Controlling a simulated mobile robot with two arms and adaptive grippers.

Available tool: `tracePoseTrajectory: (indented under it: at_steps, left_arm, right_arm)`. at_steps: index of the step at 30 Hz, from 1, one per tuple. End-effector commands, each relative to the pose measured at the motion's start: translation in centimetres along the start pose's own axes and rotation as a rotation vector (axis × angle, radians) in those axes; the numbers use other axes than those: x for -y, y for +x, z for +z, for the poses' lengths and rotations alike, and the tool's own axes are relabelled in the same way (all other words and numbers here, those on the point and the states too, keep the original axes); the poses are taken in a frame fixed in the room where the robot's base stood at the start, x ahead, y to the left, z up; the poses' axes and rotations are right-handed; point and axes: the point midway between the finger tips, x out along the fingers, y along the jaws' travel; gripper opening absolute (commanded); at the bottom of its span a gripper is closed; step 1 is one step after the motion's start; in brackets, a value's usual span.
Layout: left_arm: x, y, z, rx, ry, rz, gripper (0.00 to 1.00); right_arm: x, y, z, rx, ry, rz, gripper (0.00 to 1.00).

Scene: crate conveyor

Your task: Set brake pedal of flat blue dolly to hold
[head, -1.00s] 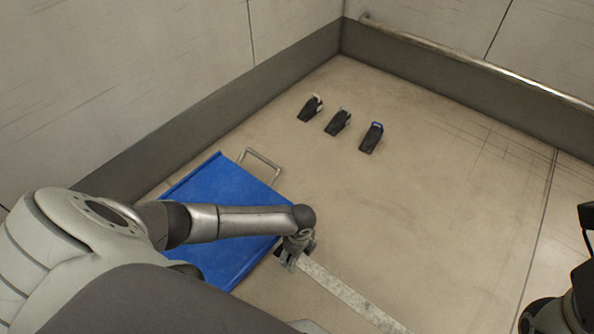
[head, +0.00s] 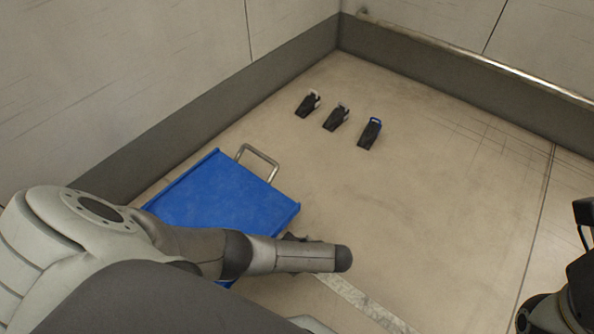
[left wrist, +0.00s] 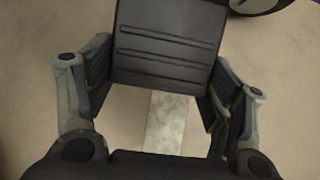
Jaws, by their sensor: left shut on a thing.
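The flat blue dolly (head: 225,195) stands on the floor left of centre, with a metal handle (head: 258,160) at its far end. My left forearm covers its near part. In the left wrist view, a black ridged brake pedal (left wrist: 165,45) fills the top middle. My left gripper (left wrist: 163,72) has a finger at each side of the pedal and is shut on it. In the head view, my left gripper is mostly hidden behind my arm beside the dolly's near right corner. Only dark parts of my right arm show at the right edge; its fingers cannot be made out.
Three black wedges stand in a row beyond the dolly: two with pale tops (head: 308,103) (head: 336,117) and one with a blue top (head: 369,133). A pale floor strip (head: 362,302) runs near my gripper. A dolly wheel (left wrist: 258,5) shows. The floor at right is clear.

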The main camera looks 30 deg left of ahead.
Motion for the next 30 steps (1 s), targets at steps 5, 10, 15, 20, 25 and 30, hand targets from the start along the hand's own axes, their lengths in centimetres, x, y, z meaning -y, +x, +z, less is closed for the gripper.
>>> tracePoseTrajectory:
  at_steps: [5,10,15,20,25,30]
  left_arm:
    - [-0.04,0.14,-0.08,0.014,-0.001,0.002,0.33]
    - [-0.05,0.15,-0.07,0.015,-0.001,0.002,0.33]
    - [-0.07,0.17,-0.07,0.015,-0.001,0.001,0.79]
    - [-0.06,0.17,-0.06,0.015,0.000,0.001,0.97]
    - [-0.04,0.15,-0.05,0.015,0.000,0.001,0.97]
    - [-0.02,0.11,-0.04,0.014,0.000,0.001,0.97]
  right_arm:
    - [0.01,0.33,-0.22,-0.014,-0.001,-0.002,0.40]
    - [0.00,0.35,-0.15,-0.013,-0.001,-0.001,0.40]
    - [-0.01,0.23,0.03,-0.008,-0.001,0.000,0.40]
    - [-0.01,0.08,0.21,-0.003,-0.001,0.001,0.40]
    - [-0.02,0.02,0.28,-0.001,0.000,0.001,0.40]
    - [-0.09,-0.01,0.20,0.000,0.000,0.007,0.40]
